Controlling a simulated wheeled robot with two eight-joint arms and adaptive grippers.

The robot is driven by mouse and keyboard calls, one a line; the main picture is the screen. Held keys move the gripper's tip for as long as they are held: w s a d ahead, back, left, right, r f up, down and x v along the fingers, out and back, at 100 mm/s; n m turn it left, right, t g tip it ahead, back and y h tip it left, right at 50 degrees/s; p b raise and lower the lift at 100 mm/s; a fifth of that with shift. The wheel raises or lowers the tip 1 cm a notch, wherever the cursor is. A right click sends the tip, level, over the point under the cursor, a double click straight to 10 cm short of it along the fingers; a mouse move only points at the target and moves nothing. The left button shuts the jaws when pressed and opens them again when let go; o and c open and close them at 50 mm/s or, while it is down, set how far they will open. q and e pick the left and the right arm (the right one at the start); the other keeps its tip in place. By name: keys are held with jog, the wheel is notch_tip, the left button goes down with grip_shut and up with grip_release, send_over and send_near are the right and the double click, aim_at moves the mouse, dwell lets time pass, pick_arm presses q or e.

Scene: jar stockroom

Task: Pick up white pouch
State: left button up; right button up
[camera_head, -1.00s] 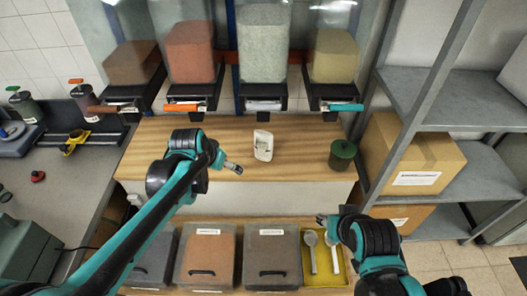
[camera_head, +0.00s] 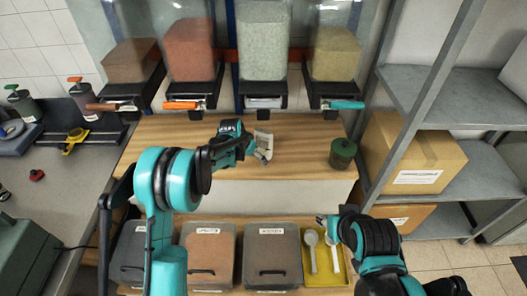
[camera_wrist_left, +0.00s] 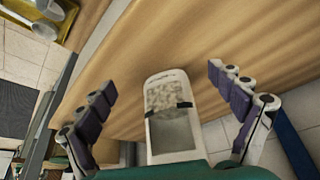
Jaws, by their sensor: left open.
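The white pouch (camera_head: 264,141) stands on the wooden counter, below the dispensers. In the left wrist view the pouch (camera_wrist_left: 170,112) shows a clear window with pale, grainy contents. My left gripper (camera_head: 258,152) is at the pouch, reaching in from the left and partly covering it. In the left wrist view my left gripper (camera_wrist_left: 166,88) is open, with one finger on each side of the pouch and visible gaps between. My right gripper (camera_head: 322,219) is low at right, away from the pouch; its jaws are too small to read.
A green jar (camera_head: 342,153) stands on the counter to the right. Filled dispensers (camera_head: 263,50) hang over the back edge. Lidded bins (camera_head: 272,255) and a yellow tray (camera_head: 325,279) with scoops lie in front. A grey shelf (camera_head: 450,97) with cardboard boxes (camera_head: 415,155) is at right.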

aim_at(264, 146)
pick_arm(q)
jog(key=w+d, duration=0.2)
jog(key=w, duration=0.1)
jog(key=shift+b, duration=0.3)
jog(key=w+d, duration=0.1)
jog(key=w, duration=0.1)
jog(key=w+d+f+b, duration=0.1)
jog(key=shift+w+d+f+b, duration=0.1)
jog(key=shift+w+d+b, duration=0.1)
jog(key=shift+w+b, duration=0.15)
jog(key=c, duration=1.6)
jog(key=shift+o, duration=0.2)
jog(key=shift+r, duration=0.3)
